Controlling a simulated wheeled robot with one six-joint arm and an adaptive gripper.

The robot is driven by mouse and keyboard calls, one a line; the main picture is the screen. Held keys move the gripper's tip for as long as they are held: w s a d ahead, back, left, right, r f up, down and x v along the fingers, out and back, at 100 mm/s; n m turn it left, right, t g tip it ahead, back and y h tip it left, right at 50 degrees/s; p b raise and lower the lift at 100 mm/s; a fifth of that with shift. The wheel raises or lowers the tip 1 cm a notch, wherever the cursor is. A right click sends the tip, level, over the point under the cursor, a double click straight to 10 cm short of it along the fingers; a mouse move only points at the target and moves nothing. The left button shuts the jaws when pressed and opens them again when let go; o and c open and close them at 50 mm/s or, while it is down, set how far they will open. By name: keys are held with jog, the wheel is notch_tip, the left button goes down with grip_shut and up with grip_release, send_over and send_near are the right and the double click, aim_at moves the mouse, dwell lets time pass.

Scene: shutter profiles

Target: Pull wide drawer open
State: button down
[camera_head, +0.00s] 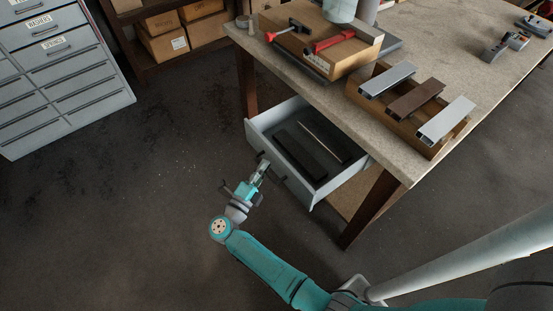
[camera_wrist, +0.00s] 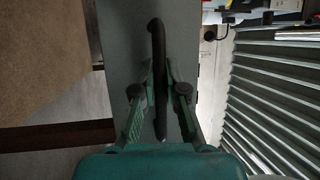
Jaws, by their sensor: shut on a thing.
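The wide drawer (camera_head: 294,186) is a grey tray under the workbench. It stands pulled out, with its inside in view. A dark block and a thin light rod lie in it. My gripper (camera_head: 262,168) is at the outer side of the drawer front. In the wrist view my gripper (camera_wrist: 160,78) has its two fingers on either side of the dark bar handle (camera_wrist: 157,42), shut on it. The grey drawer front (camera_wrist: 122,35) lies behind the handle. In the head view the fingers partly hide the handle.
The workbench (camera_head: 290,75) carries a wooden tray with red-handled tools and a box with several metal profiles (camera_head: 446,121). A bench leg (camera_head: 372,207) stands right of the drawer. A grey cabinet (camera_head: 60,75) is at the far left. The floor left of the drawer is clear.

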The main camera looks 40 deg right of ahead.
jog(key=shift+s+a+f, duration=0.1)
jog(key=shift+a, duration=0.95)
jog(key=c, duration=1.2)
grip_release()
jog(key=v, duration=1.2)
